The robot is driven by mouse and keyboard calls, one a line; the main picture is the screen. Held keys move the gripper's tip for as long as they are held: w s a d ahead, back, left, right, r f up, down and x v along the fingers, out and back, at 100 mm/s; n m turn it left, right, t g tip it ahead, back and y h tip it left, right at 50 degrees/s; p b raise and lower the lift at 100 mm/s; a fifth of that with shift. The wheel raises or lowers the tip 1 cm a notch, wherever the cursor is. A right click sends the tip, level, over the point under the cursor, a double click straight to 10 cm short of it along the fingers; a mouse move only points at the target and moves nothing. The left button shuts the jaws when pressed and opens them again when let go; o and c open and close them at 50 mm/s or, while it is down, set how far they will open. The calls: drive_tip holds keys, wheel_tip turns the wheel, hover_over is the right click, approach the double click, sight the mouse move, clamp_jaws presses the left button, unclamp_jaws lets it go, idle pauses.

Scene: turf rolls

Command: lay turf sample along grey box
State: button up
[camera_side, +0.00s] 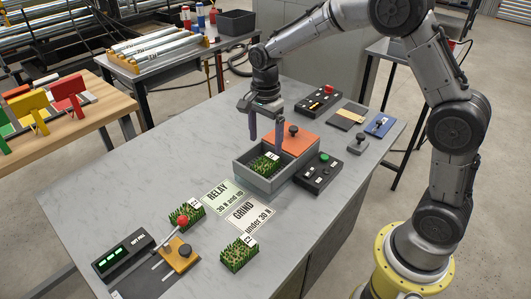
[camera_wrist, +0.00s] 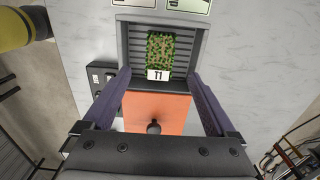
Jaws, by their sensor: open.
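A green turf sample (camera_side: 263,164) lies inside the open grey box (camera_side: 258,181). In the wrist view the turf sample (camera_wrist: 160,47) carries a white T1 tag at its near end, and the ribbed inside of the grey box (camera_wrist: 126,42) shows around it. An orange panel (camera_side: 292,138) with a dark knob adjoins the box. My gripper (camera_side: 265,146) is above the box with its two purple fingers spread wide. In the wrist view my gripper (camera_wrist: 160,76) has nothing between its fingertips; they stand either side of the box's near part.
Two more tagged turf samples (camera_side: 187,214) (camera_side: 239,254) lie nearer the front. Two cards, RELAY (camera_side: 224,196) and GRIND (camera_side: 249,213), lie before the box. A black button box (camera_side: 318,173) stands close right of it. A lever device (camera_side: 180,252) and green-lit display (camera_side: 124,254) are front left.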

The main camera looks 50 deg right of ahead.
drive_tip(key=s+r+n+t, duration=0.3)
drive_tip(key=s+r+n, duration=0.5)
drive_tip(key=s+r, duration=0.5)
drive_tip(key=s+a+f+n+t, duration=0.1)
drive_tip(key=s+n+t, duration=0.1)
drive_tip(key=s+n, duration=0.8)
drive_tip(key=s, duration=0.3)
drive_tip(key=shift+s+t, duration=0.3)
